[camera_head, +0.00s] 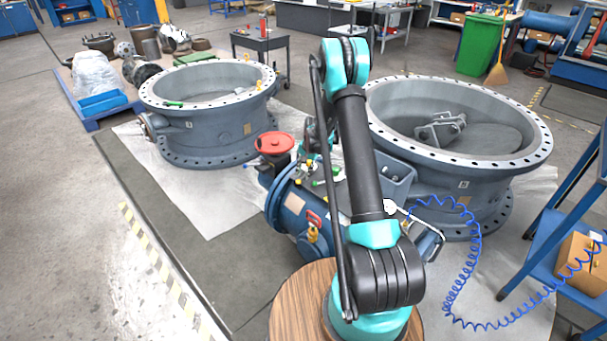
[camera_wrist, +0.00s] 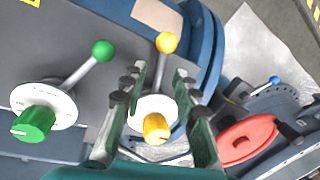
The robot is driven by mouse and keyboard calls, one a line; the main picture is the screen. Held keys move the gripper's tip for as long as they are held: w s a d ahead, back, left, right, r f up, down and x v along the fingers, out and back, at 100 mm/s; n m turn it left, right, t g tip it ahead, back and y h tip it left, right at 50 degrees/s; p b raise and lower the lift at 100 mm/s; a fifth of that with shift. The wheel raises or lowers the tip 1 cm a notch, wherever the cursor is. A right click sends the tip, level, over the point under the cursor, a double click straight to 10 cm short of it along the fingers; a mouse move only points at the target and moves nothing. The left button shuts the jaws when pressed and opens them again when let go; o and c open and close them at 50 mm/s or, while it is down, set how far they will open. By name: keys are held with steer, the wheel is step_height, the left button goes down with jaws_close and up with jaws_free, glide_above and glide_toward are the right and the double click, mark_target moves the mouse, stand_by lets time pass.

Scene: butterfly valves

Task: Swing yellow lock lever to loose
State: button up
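The yellow lock lever shows in the wrist view as a metal rod ending in a yellow ball (camera_wrist: 166,43). Its yellow knob (camera_wrist: 156,127) sits on a round white dial, with the rod pointing up and slightly right. My gripper (camera_wrist: 160,80) is open. Its two fingers stand on either side of the lever, with the ball just past the fingertips. I see gaps on both sides of the rod and cannot tell any contact. The dial's lettering is partly hidden by the fingers and not readable. In the head view my arm hides most of the gripper and lever.
Left of it in the wrist view is a similar lever with a green ball (camera_wrist: 103,50) and green knob (camera_wrist: 33,122). A red handwheel (camera_wrist: 247,140) is at the right, near a blue ball (camera_wrist: 275,79). Large flanged valve bodies (camera_head: 205,137) stand around in the head view.

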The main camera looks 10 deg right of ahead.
steer(key=shift+f, duration=0.45)
jaws_close()
